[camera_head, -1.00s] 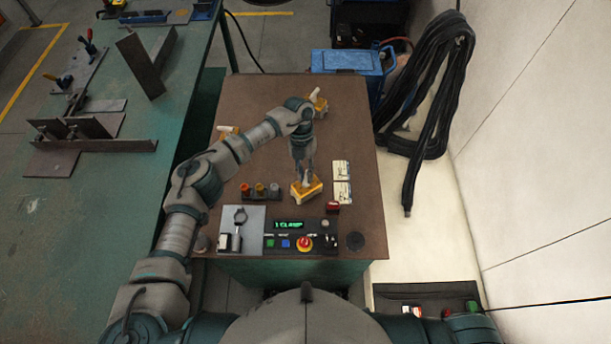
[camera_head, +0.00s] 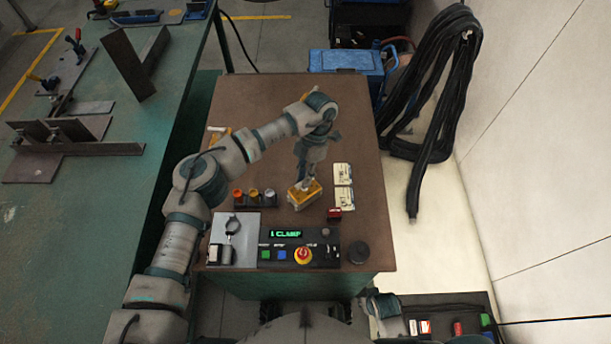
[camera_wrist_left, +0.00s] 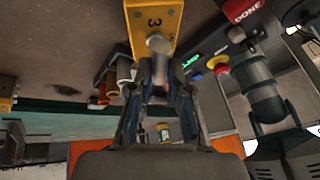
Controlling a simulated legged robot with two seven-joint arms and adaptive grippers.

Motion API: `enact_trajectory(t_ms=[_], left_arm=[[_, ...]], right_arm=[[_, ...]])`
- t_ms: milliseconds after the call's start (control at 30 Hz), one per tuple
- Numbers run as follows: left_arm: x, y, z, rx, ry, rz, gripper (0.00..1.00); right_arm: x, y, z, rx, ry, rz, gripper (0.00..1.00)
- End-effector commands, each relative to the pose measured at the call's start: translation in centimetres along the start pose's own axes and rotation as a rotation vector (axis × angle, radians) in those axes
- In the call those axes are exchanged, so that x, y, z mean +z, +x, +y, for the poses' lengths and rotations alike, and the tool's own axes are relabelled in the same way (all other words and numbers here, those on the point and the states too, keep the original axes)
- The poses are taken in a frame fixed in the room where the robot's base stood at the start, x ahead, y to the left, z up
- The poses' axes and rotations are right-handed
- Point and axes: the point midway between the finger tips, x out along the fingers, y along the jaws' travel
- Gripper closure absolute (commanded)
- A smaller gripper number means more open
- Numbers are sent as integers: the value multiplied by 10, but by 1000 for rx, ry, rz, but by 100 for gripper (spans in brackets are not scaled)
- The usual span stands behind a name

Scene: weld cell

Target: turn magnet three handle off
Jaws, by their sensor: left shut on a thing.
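Magnet three is a yellow block marked "3" (camera_wrist_left: 153,22), with a pale round-ended handle (camera_wrist_left: 158,43). In the head view the yellow block (camera_head: 305,197) sits on the brown table top, right of its middle. My left gripper (camera_head: 307,181) reaches down to it from above. In the left wrist view my left gripper (camera_wrist_left: 160,72) is shut on the handle, its fingers hiding the handle's lower part.
A control panel (camera_head: 284,254) with a lit display and a red button (camera_head: 303,255) lies in front of the magnet. A steel-laden green bench (camera_head: 90,235) is at the left.

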Motion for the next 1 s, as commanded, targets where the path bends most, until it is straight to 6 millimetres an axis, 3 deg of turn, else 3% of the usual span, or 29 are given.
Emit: enact_trajectory(t_ms=[500, 533, 600, 867, 1000], left_arm=[[-1, 1, 1, 8, 13, 7, 100], [-1, 1, 1, 8, 13, 7, 75], [-1, 0, 1, 8, 13, 7, 58], [0, 0, 0, 8, 14, 5, 58], [1, -10, 0, 9, 12, 5, 58]], right_arm=[[-2, -4, 2, -1, 1, 1, 60], [-2, -4, 2, -1, 1, 1, 60], [-2, -3, 2, 0, 2, 1, 60], [-2, -4, 1, -1, 1, 1, 60], [-1, -5, 1, -2, -1, 3, 60]])
